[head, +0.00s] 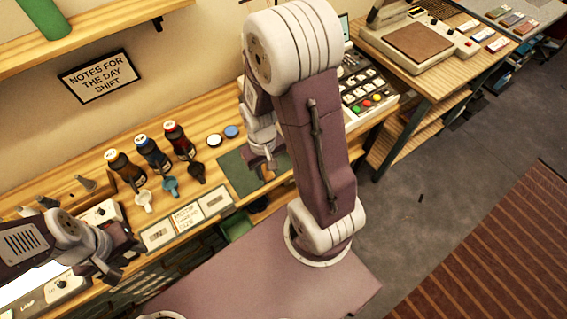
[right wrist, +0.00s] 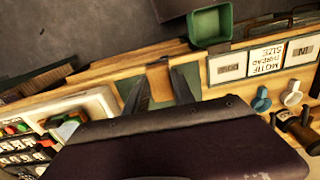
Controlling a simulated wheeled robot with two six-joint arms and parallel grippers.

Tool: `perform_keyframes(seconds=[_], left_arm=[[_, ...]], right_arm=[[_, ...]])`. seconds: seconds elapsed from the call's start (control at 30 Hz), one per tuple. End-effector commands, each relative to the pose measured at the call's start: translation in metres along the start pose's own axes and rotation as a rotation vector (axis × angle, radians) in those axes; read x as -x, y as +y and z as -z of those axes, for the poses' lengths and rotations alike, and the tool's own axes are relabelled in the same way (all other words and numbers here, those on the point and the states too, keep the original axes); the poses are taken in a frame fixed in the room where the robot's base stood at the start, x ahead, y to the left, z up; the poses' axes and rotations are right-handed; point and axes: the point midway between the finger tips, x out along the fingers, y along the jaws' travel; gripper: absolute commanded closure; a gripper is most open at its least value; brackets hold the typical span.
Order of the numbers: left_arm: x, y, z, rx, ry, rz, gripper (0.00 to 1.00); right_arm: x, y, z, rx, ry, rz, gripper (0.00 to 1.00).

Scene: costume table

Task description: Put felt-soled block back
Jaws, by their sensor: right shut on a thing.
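My right gripper (right wrist: 160,88) is shut on a small brown block, the felt-soled block (right wrist: 160,82), which shows between its two dark fingers in the right wrist view. The block's underside is hidden. In the head view my right gripper (head: 264,160) is low over the right part of a dark green mat (head: 231,169) on the wooden table. I cannot tell whether the block touches the mat. My left gripper (head: 128,246) is at the lower left, near the table's front edge; its fingers are too unclear to read.
Several dark bottles (head: 154,155) and small scoops (head: 170,186) stand left of the mat. Label cards (head: 186,216) line the front edge. A green bin (head: 236,226) hangs below it. A button panel (head: 363,92) stands to the right. The floor beyond is open.

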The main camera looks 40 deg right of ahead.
Motion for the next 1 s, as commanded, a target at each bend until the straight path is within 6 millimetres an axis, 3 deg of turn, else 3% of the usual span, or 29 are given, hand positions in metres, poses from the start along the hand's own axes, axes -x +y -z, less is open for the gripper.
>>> perform_keyframes(seconds=[0.03, 0.13, 0.43, 0.8, 1.0], left_arm=[[-0.011, 0.000, -0.001, 0.000, 0.000, 0.000, 0.64], [-0.018, -0.001, -0.002, 0.000, 0.000, 0.000, 0.64], [-0.020, -0.001, -0.002, 0.000, 0.000, 0.000, 0.64], [-0.012, 0.000, -0.001, 0.000, 0.000, 0.000, 0.64], [-0.012, 0.000, -0.001, 0.000, 0.000, 0.000, 0.64]], right_arm=[[-0.006, -0.003, 0.003, 0.010, 0.004, 0.000, 1.00], [-0.006, -0.006, 0.008, 0.025, 0.004, 0.000, 1.00], [-0.011, -0.010, 0.018, 0.037, -0.001, 0.000, 1.00], [-0.067, -0.019, 0.110, 0.037, -0.001, 0.000, 1.00], [-0.077, -0.021, 0.127, 0.036, 0.000, 0.000, 1.00]])
